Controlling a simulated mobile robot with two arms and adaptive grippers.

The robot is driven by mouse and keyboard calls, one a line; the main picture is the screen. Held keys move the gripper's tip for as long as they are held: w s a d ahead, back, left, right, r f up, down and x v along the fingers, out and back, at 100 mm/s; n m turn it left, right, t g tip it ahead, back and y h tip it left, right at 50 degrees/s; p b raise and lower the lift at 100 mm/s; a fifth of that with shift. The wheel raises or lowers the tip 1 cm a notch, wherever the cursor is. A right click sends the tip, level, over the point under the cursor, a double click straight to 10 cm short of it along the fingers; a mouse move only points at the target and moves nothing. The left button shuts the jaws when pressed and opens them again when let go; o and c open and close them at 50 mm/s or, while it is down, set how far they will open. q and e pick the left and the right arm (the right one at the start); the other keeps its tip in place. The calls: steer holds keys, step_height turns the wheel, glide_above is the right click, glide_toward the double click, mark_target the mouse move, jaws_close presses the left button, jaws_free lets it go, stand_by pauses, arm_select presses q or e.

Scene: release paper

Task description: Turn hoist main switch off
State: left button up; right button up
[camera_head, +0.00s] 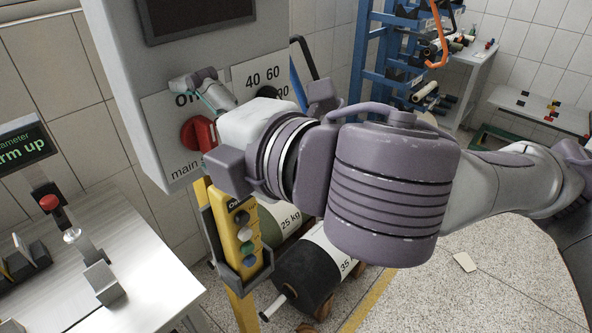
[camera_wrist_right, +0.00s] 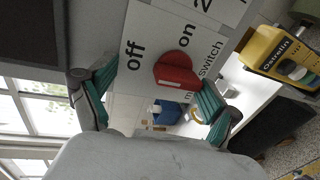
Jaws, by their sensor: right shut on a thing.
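The hoist main switch is a red rotary knob (camera_head: 199,133) on a white plate of the grey control box (camera_head: 128,88), with the "off" label above it. In the right wrist view the red knob (camera_wrist_right: 175,72) sits below the "on" label, with "off" to its left. The wrist view shows the teal-padded fingers (camera_wrist_right: 153,100) spread, the right one closest to the knob. The hand hides part of the plate in the head view. My left gripper is out of view.
A yellow push-button pendant (camera_head: 238,235) hangs below the box. A white table (camera_head: 150,255) with a lit display stands at left. A blue rack (camera_head: 372,55) stands at the back.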

steer(key=f+b+v, duration=0.3)
steer(key=b+v, duration=0.6)
steer(key=v, duration=0.6)
steer(key=shift+s+r, duration=0.35)
steer(key=shift+r, duration=0.05)
stand_by(0.5)
stand_by(0.4)
